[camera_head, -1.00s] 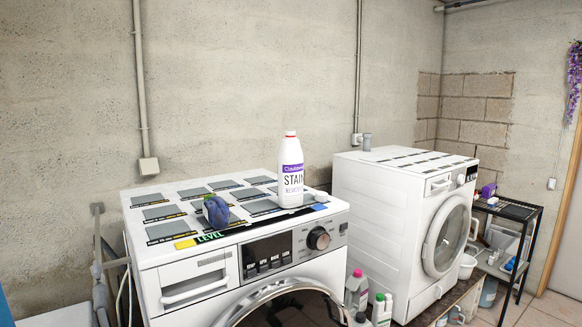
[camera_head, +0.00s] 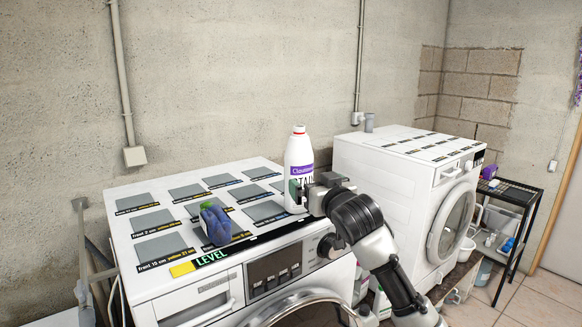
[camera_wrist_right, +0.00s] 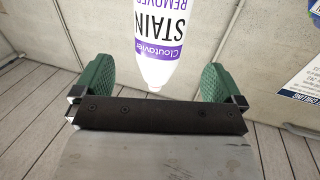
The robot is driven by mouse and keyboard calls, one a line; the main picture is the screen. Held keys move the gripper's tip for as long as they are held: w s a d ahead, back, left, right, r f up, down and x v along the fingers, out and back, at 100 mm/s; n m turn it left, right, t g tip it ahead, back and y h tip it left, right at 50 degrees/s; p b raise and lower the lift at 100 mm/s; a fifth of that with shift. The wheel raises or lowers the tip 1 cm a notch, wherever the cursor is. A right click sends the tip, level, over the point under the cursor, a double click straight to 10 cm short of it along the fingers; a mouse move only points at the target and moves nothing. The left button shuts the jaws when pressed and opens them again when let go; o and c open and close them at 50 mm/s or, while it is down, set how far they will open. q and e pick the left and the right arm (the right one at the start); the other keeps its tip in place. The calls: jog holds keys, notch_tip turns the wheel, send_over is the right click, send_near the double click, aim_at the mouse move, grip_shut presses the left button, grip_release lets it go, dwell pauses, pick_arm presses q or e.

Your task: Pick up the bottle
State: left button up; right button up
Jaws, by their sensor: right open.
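The bottle (camera_head: 299,150) is white with a red cap and a purple label band. It stands upright near the front edge of the left washing machine top (camera_head: 262,232). My right gripper (camera_head: 303,192) reaches in from the right at the bottle's lower part and hides some of its label. In the right wrist view, the bottle (camera_wrist_right: 160,40) appears upside down between the two green finger pads of my open gripper (camera_wrist_right: 156,82); its cap is hidden. My left gripper is not in view.
A second white washing machine (camera_head: 375,185) stands to the right. A black shelf rack (camera_head: 520,215) is farther right. A concrete wall is behind.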

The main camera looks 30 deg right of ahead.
aim_at(304, 172)
jog(key=w, duration=0.1)
jog(key=w+p, duration=0.1)
jog(key=w+r+p, duration=0.1)
jog(key=shift+w+d, duration=0.15)
jog(key=shift+d, duration=0.25)
jog(key=shift+w, duration=0.55)
jog(key=w+p, duration=0.1)
jog(key=w, duration=0.1)
jog(key=w+p, duration=0.2)
jog(key=shift+d, duration=0.4)
jog(key=shift+w+f+p, duration=0.15)
jog(key=shift+w+p, duration=0.2)
jog(key=shift+w, duration=0.15)
jog(key=shift+d+f, duration=0.1)
jog(key=shift+c, duration=0.3)
jog(key=c, duration=1)
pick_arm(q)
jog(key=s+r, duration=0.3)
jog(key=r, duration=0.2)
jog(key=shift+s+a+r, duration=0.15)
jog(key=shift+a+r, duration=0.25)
pick_arm(e)
jog(key=shift+c, duration=0.2)
